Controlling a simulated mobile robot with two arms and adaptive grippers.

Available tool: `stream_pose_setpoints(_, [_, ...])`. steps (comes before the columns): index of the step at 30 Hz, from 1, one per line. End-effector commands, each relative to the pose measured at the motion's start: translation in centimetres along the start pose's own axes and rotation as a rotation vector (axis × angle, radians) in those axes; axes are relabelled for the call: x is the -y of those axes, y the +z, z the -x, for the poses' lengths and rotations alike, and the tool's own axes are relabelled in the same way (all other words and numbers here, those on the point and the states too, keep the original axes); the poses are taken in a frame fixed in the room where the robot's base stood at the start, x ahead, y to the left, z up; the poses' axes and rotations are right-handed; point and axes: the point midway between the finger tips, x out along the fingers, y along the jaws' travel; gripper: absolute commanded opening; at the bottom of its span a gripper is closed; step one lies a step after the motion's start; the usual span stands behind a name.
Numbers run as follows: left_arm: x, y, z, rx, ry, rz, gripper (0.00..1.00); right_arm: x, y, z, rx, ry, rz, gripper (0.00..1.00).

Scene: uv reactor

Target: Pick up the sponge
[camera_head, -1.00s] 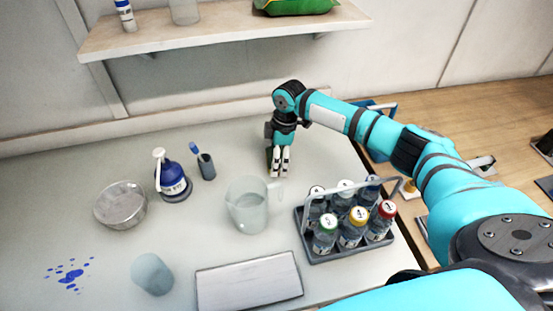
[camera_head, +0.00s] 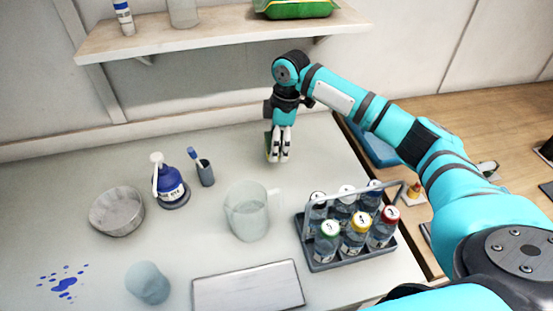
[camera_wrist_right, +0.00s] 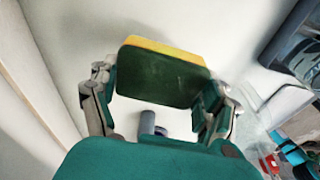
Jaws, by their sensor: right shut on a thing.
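The sponge (camera_wrist_right: 160,75), yellow on one side and dark green on the other, sits between the fingers of my right gripper (camera_wrist_right: 155,105) in the right wrist view. The right gripper is shut on it. In the head view, my right gripper (camera_head: 279,150) points down over the back of the table, and only a thin strip of the sponge shows behind its fingers. The sponge appears to be above the tabletop. My left gripper is not in view.
Blue spots (camera_head: 64,284) mark the left. A shelf (camera_head: 220,30) hangs above.

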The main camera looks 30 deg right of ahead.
Motion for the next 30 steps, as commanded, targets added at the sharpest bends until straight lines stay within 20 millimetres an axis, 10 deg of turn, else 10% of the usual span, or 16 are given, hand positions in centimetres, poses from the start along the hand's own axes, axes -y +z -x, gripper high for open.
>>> stream_pose_setpoints(6, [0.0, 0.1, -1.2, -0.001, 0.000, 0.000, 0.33, 0.1, -0.3, 3.9, 0.000, 0.001, 0.000, 0.70])
stream_pose_setpoints(21, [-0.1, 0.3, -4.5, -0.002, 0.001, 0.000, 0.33, 7.4, 10.8, 5.1, 0.006, -0.002, -0.004, 0.70])
stream_pose_setpoints(30, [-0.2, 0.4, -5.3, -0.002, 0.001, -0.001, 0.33, 9.6, 13.9, 5.8, 0.002, -0.002, -0.001, 0.70])
